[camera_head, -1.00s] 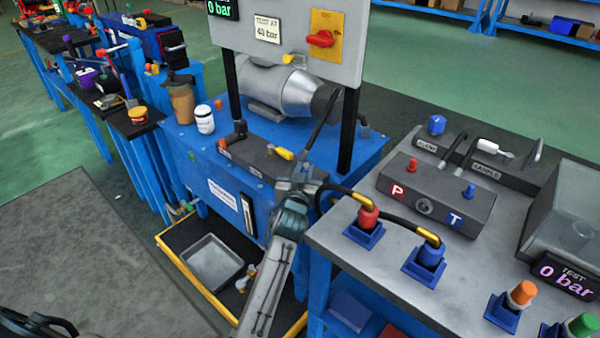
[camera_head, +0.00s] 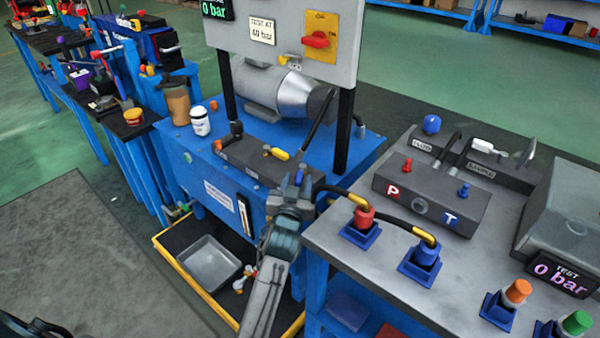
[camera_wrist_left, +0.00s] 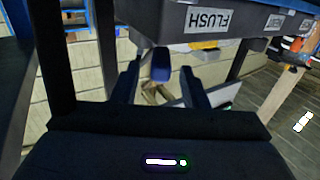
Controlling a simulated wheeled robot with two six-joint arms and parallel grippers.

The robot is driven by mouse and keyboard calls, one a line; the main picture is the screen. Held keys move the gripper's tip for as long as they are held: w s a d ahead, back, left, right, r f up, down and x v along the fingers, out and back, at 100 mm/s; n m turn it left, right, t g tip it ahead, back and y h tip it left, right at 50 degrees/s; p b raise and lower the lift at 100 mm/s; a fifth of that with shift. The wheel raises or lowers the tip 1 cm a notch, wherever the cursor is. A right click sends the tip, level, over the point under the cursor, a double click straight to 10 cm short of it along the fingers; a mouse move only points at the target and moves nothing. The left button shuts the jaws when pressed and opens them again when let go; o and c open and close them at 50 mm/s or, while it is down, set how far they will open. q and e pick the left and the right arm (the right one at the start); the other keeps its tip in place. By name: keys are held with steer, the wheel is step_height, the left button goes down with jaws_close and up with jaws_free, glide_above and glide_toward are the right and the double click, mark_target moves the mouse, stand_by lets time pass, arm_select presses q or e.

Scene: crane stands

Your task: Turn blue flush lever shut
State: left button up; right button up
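The blue flush lever (camera_head: 299,177) shows as a small blue piece at the right end of the dark valve block (camera_head: 256,160), just above my left gripper (camera_head: 292,192). In the left wrist view the blue lever (camera_wrist_left: 161,66) hangs below the block's edge, under the upside-down FLUSH label (camera_wrist_left: 209,19). It appears between the two dark fingers of my left gripper (camera_wrist_left: 160,82), with a gap on each side. The fingers are apart and hold nothing. How deep the lever sits between them I cannot tell.
A yellow lever (camera_head: 277,153) is on the same block. Hoses run from the red coupling (camera_head: 363,216) and blue coupling (camera_head: 426,253) on the grey bench close to the right. A black post (camera_head: 344,130) stands behind. A grey tray (camera_head: 208,263) lies below left.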

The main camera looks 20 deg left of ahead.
arm_select(q)
steer(key=s, duration=0.2)
steer(key=s+d, duration=0.1)
steer(key=s, duration=0.1)
steer(key=shift+s, duration=0.35)
steer(key=shift+s+d, duration=0.1)
steer(key=shift+s, duration=0.6)
arm_select(e)
steer(key=shift+w+d+r, duration=0.1)
steer(key=shift+d+r, duration=0.25)
